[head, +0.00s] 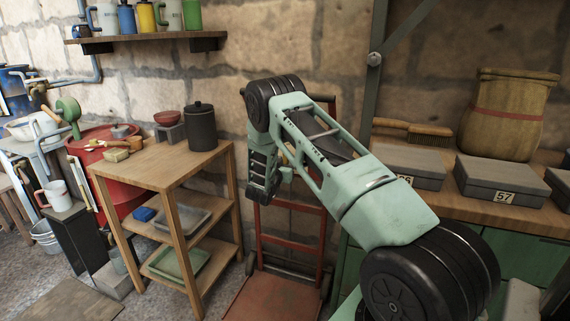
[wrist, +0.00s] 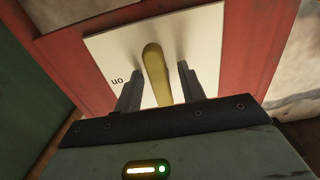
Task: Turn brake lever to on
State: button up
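The brake lever (wrist: 154,68) is a rounded yellow bar standing out from a white plate (wrist: 112,52) in the wrist view. The plate carries the word "on", upside down in this view, to the left of the lever. My gripper (wrist: 160,69) is open, with one dark finger on each side of the lever. A gap shows between the lever and each finger, so I see no contact. In the head view my arm folds downward in the middle, and I cannot make out the lever or the fingertips there.
The white plate sits on a red surface (wrist: 245,45). In the head view a red hand truck (head: 290,240) stands behind my arm. A wooden shelf stand (head: 165,165) is to its left. A workbench with grey boxes (head: 500,182) is on the right.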

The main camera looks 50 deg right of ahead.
grip_shut()
jog(key=shift+b, duration=0.3)
jog(key=m+b, duration=0.4)
jog(key=m, duration=0.1)
jog(key=shift+f, duration=0.2)
jog(key=m+b, duration=0.4)
jog(key=shift+w+a+m, duration=0.1)
jog(key=shift+w+m, duration=0.05)
jog(key=shift+m, duration=0.15)
jog(key=m+b, duration=0.5)
jog(key=b, duration=0.1)
jog(key=m+b, duration=0.3)
jog(key=shift+r+b, duration=0.3)
jog(key=shift+m, duration=0.3)
